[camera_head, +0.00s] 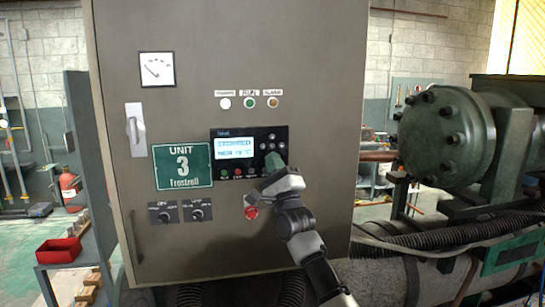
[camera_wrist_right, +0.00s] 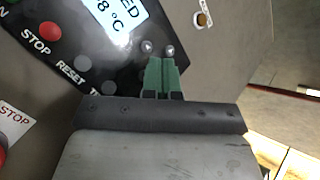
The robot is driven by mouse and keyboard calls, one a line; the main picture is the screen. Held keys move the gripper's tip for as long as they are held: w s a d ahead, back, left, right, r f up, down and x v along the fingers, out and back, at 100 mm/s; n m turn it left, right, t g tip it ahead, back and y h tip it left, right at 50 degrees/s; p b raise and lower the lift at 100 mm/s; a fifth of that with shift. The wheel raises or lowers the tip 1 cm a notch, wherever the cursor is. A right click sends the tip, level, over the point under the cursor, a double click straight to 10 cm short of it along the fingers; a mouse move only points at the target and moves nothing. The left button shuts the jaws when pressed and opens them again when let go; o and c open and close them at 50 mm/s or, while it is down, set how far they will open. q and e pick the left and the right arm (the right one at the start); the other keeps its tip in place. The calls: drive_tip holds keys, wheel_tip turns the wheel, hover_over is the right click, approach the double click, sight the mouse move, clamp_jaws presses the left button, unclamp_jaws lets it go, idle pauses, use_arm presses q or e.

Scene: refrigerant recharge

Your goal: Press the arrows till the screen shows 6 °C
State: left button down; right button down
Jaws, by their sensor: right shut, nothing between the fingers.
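The control panel (camera_head: 224,170) is a black plate on the grey cabinet door. Its lit screen (camera_head: 235,148) is too small to read there. In the wrist view the screen (camera_wrist_right: 118,12) is cut off by the frame edge; its visible part ends in "8 °C". Small round silver buttons sit right of the screen; two, a left button (camera_wrist_right: 147,47) and a right button (camera_wrist_right: 170,50), show just beyond my fingertips. Any arrow marks are unclear. My right gripper (camera_head: 275,160) is shut and empty, its green fingers (camera_wrist_right: 161,62) at the panel below these buttons. Contact cannot be told. My left gripper is out of view.
A red STOP button (camera_wrist_right: 50,31) and a RESET button (camera_wrist_right: 83,62) are on the panel's lower row. A red emergency knob (camera_head: 251,213) sits below the panel beside my wrist. A door handle (camera_head: 135,130) is at left. A green compressor (camera_head: 445,135) stands at right.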

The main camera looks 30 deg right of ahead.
idle(0.3)
drive_tip(key=shift+w+b, duration=0.3)
drive_tip(key=shift+b, duration=0.15)
drive_tip(key=shift+w+d, duration=0.1)
drive_tip(key=shift+w, duration=0.05)
drive_tip(key=shift+w+d+b, duration=0.1)
drive_tip(key=shift+w+b, duration=0.15)
drive_tip(key=shift+b, duration=0.1)
idle(0.3)
drive_tip(key=shift+s, duration=0.1)
drive_tip(key=shift+s+a, duration=0.2)
drive_tip(key=shift+s, duration=0.45)
